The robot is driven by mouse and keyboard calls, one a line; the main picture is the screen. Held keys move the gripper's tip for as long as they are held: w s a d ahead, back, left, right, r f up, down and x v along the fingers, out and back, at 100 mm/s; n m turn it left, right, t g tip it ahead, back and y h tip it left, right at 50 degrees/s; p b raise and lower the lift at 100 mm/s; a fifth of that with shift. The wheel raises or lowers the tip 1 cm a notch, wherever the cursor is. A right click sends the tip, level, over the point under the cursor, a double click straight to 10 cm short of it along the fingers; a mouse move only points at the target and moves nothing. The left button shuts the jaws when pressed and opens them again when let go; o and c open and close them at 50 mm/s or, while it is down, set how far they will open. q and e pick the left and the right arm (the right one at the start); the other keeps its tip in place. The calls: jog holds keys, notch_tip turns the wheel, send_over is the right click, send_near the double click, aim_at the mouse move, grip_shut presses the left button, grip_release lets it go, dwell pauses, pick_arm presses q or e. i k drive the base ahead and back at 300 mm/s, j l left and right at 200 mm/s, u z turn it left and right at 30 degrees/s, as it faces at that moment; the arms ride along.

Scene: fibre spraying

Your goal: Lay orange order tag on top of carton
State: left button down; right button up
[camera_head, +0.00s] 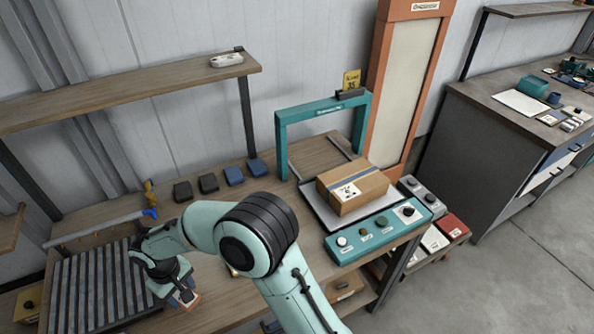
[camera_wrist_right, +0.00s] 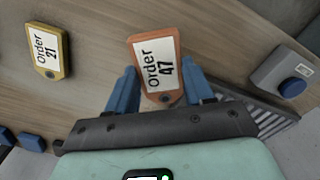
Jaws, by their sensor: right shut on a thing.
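The orange order tag (camera_wrist_right: 153,52) reads "Order 47" and sits between the blue fingers of my right gripper (camera_wrist_right: 160,84), which is shut on it. In the head view the tag (camera_head: 187,301) shows at the tip of my right gripper (camera_head: 181,291), over the front left of the bench near the slatted rack. The brown carton (camera_head: 366,190) stands on a tray at the right of the bench, well away from the gripper. My left gripper is not in view.
A teal arch (camera_head: 281,150) stands behind the carton, and a teal button panel (camera_head: 375,231) lies in front of it. A yellow "Order 21" tag (camera_wrist_right: 47,50) lies on the bench. The slatted rack (camera_head: 85,290) is at left. A shelf (camera_head: 130,92) hangs above the bench.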

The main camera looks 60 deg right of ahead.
aim_at(354, 177)
jog(key=k+l+u, duration=0.15)
jog(key=k+l, duration=0.3)
jog(key=l, duration=0.3)
jog(key=k+l+u, duration=0.2)
jog(key=k+l, duration=0.35)
jog(key=l, duration=0.2)
jog(key=k+l+u, duration=0.15)
jog(key=k+l, duration=0.4)
jog(key=l+u, duration=0.15)
jog(key=l, duration=0.3)
jog(key=i, duration=0.1)
